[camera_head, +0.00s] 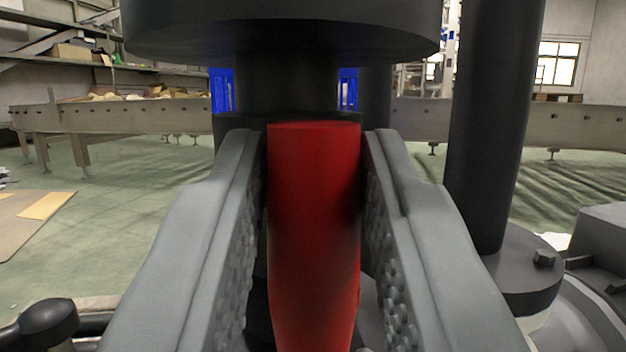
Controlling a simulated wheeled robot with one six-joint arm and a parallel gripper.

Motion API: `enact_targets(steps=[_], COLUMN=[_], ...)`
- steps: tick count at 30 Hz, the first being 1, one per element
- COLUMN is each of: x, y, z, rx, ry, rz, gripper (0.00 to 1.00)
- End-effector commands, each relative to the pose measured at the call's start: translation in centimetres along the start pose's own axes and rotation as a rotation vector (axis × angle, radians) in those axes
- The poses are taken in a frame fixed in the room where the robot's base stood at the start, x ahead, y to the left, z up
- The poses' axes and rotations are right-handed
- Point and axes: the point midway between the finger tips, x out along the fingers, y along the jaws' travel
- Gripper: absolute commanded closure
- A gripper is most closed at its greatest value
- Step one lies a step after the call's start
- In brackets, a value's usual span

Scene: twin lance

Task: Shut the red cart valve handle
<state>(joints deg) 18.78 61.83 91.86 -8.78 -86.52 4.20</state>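The red handle (314,220) stands upright in the middle of the view, a smooth red bar with a flat top that narrows toward the bottom. My gripper (314,150) has one grey finger on each side of it, with textured inner pads facing the handle. Near the fingertips the gaps to the handle are very thin. Lower down, dark gaps show between the pads and the handle. I cannot tell whether the fingers press on it. The handle's lower end is out of the frame.
A black round flange on a thick stem (285,40) hangs over and behind the handle. A black vertical post (497,130) with a bolted base stands close on the right. A black knob (48,322) is at lower left. Long grey benches (120,115) and green floor lie beyond.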

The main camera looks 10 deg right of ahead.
Motion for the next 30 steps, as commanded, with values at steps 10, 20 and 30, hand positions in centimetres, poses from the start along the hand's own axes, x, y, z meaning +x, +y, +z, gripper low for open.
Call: enact_targets(steps=[10,20,30], x=[0.0,0.1,0.2], y=[0.2,1.0,1.9], z=[0.0,0.1,0.6], rx=[0.061,0.287,0.581], ry=[-0.014,-0.062,-0.125], rz=[0.026,0.120,0.242], gripper=[0.98,0.98,0.98])
